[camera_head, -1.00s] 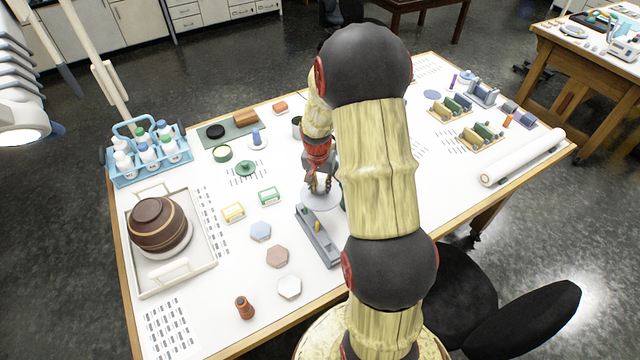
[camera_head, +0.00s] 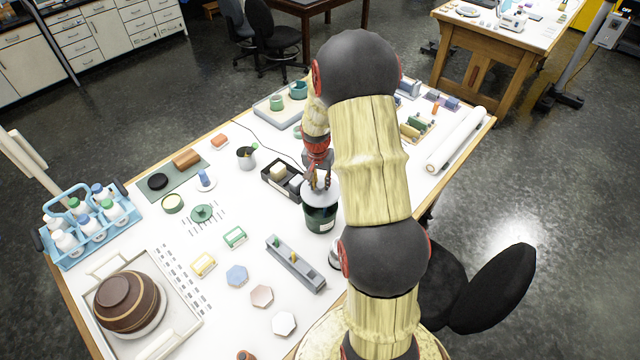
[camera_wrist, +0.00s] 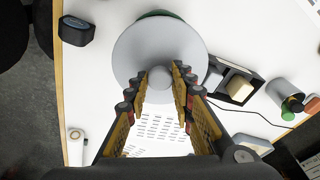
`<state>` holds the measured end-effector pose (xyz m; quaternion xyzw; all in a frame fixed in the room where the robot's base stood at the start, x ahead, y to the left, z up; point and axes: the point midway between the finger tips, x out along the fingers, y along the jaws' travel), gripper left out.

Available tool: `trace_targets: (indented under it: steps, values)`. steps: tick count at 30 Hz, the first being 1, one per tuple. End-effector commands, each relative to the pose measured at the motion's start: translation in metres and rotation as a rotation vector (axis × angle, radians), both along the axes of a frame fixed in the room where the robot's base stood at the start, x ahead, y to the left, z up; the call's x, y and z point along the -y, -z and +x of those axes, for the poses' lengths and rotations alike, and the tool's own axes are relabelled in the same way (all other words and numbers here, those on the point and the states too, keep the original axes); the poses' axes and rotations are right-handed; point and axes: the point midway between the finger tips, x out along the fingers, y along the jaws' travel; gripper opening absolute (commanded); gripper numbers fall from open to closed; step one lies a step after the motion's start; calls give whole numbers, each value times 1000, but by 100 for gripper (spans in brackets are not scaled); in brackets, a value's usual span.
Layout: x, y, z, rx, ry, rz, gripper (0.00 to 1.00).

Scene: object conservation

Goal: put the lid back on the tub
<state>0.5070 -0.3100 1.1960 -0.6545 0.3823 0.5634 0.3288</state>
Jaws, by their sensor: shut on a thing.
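The lid (camera_head: 318,196) is a pale grey disc with a round knob, and it also shows in the wrist view (camera_wrist: 135,50). My gripper (camera_head: 319,183) is shut on the lid's knob (camera_wrist: 160,76). The tub (camera_head: 320,217) is dark green with a pale label and stands upright on the table, directly below the lid. In the wrist view a strip of the green tub (camera_wrist: 153,14) shows past the lid's far edge. The lid hides the tub's mouth. I cannot tell whether the lid touches the rim or hangs just above it.
A black tray (camera_head: 270,184) with blocks stands close left of the tub, with a grey cup (camera_head: 246,159) beyond it. A grey holder (camera_head: 290,268) lies in front left. A small silver object (camera_head: 335,256) stands just in front of the tub.

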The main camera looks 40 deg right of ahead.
Motion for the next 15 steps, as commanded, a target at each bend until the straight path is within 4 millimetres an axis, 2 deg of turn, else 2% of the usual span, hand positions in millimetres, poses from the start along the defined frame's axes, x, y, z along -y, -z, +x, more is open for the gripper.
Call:
trace_targets:
  steps: [15]
  values:
    - [0,39,0,-1,1,0,0]
